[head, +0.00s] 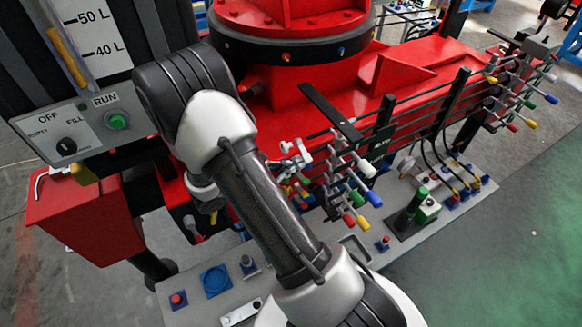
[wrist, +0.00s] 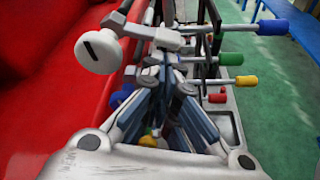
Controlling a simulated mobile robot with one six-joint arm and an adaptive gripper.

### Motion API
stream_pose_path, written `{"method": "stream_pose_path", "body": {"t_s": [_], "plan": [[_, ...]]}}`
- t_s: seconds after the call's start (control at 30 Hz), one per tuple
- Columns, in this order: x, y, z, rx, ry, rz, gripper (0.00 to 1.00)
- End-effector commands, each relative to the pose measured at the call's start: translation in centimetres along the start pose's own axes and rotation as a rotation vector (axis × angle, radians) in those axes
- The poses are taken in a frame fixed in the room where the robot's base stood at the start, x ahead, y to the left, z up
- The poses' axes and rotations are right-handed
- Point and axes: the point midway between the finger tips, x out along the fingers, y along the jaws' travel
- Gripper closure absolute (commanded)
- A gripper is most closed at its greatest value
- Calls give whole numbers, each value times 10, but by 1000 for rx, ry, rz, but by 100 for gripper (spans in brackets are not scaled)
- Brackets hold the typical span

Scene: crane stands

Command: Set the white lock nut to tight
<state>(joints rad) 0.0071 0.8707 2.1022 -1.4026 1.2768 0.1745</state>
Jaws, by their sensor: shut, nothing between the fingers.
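The white lock nut (wrist: 98,51) shows in the wrist view as a round white knob with a dark slot on its face. It sits at the left end of a grey shaft, beside the red column. My gripper (wrist: 166,82) is shut and empty, to the right of the nut and below the shaft. The fingers look apart from the nut; whether they touch the shaft behind them is unclear. In the head view, a small pale part at the lever bank (head: 290,148) may be the nut.
Levers with blue (wrist: 272,27), green (wrist: 233,59), yellow (wrist: 247,82) and red (wrist: 217,98) knobs crowd the right side. A grey control panel (head: 210,310) lies below. The box with the OFF/RUN switch (head: 68,146) stands left. Green floor (head: 500,240) is clear at right.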

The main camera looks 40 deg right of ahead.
Motion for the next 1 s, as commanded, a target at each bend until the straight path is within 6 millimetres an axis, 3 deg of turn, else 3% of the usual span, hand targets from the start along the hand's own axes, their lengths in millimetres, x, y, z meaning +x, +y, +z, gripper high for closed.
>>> {"method": "stream_pose_path", "body": {"t_s": [1.0], "plan": [[-4, -3, 11, -166, -1, -59, 100]]}}
